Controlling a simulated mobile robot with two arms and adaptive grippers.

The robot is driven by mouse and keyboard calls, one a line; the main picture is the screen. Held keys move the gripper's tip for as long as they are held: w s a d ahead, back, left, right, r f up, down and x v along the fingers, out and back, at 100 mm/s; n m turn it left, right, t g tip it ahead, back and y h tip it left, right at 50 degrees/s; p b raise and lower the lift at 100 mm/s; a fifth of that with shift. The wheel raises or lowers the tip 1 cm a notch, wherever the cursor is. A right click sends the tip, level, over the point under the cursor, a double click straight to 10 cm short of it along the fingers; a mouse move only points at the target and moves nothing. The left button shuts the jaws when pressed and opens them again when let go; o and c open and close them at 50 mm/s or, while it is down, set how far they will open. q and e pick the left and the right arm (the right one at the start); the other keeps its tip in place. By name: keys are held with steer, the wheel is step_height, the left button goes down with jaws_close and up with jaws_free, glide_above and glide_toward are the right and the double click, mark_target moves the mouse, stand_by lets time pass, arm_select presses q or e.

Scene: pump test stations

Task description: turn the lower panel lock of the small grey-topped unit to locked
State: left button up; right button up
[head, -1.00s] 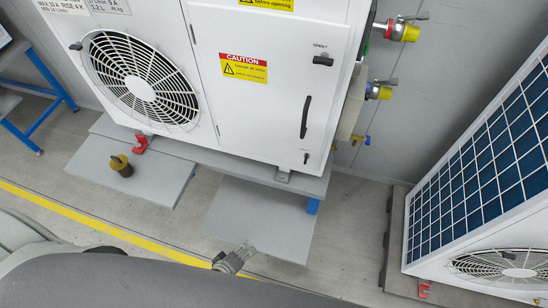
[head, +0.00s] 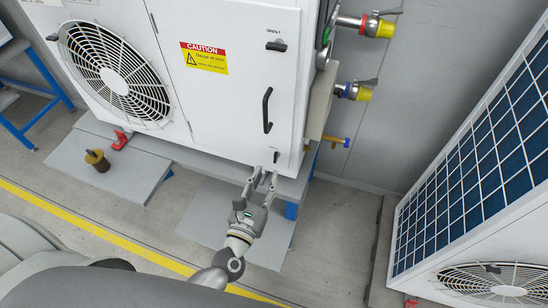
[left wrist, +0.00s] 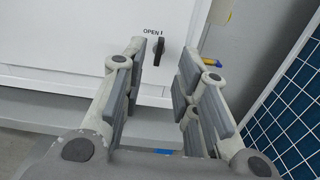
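The lower panel lock (head: 277,156) is a small black piece near the bottom right of the white unit's front panel (head: 235,110). In the left wrist view the lock (left wrist: 159,55) shows as a roughly upright black lever, with an "OPEN" mark above it at its left. My left gripper (head: 263,179) is just below the lock in the head view, in front of the unit's lower edge. It is open and empty, its fingers (left wrist: 163,75) spread, with the lock seen between them and apart from them. My right gripper is in neither view.
An upper black lock (head: 276,46) and a black handle (head: 267,110) are on the same panel. Valves with yellow caps (head: 386,29) stick out at the unit's right side. A second unit with a blue grid (head: 480,150) stands at right. A grey step (head: 215,215) lies below.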

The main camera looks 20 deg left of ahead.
mark_target(275, 159)
arm_select(q)
steer(key=w+p, duration=0.1)
steer(key=w, duration=0.6)
steer(key=shift+w+d, duration=0.15)
steer(key=shift+w, duration=0.05)
jaws_close()
